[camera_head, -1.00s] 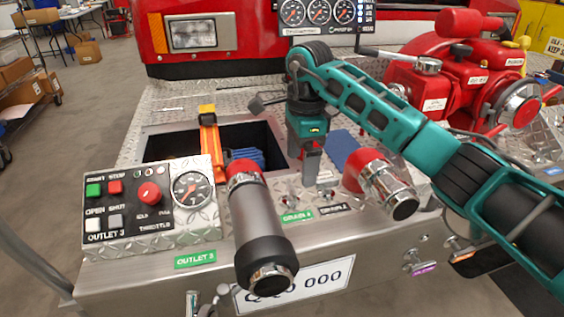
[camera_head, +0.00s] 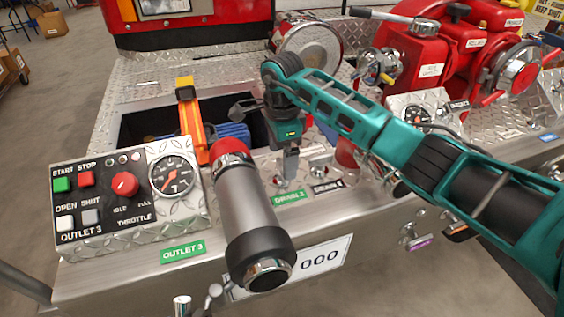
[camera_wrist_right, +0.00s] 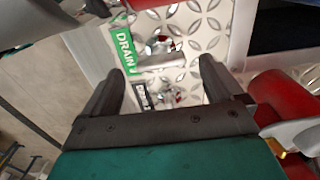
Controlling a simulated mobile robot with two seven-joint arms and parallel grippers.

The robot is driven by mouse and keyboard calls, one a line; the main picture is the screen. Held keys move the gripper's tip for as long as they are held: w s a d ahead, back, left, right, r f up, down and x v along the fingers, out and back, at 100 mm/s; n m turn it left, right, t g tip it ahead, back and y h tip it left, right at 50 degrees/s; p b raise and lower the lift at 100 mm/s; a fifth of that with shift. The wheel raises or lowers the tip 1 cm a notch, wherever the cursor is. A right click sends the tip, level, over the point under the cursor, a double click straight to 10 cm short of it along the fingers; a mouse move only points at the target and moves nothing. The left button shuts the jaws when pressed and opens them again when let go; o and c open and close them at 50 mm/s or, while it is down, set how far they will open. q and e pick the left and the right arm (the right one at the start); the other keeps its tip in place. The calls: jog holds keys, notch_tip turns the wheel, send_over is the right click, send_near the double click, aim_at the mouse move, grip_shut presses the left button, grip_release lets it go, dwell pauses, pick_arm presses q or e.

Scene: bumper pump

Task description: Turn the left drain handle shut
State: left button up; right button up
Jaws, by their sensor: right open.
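The left drain handle (camera_wrist_right: 158,46) is a small chrome fitting beside the green drain label (camera_wrist_right: 124,50) in the right wrist view. In the head view, the label (camera_head: 289,197) is clear, but the handle (camera_head: 281,183) shows only in part beside my gripper. A second drain handle (camera_wrist_right: 164,94) sits beside a black-and-white label (camera_head: 328,186). My right gripper (camera_head: 291,172) points down at the panel above these handles. In the wrist view its fingers (camera_wrist_right: 158,80) are apart with nothing held, and both handles show beyond the gap. My left gripper is not in view.
The grey outlet pipe (camera_head: 252,218) with its red collar stands just left of my right gripper. The control panel (camera_head: 130,195) is further left, and an open well (camera_head: 160,122) lies behind. Red pump parts (camera_head: 440,65) stand at the back right.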

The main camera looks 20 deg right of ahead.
jog(key=shift+f, duration=1.3)
jog(key=shift+c, duration=0.3)
jog(key=c, duration=1)
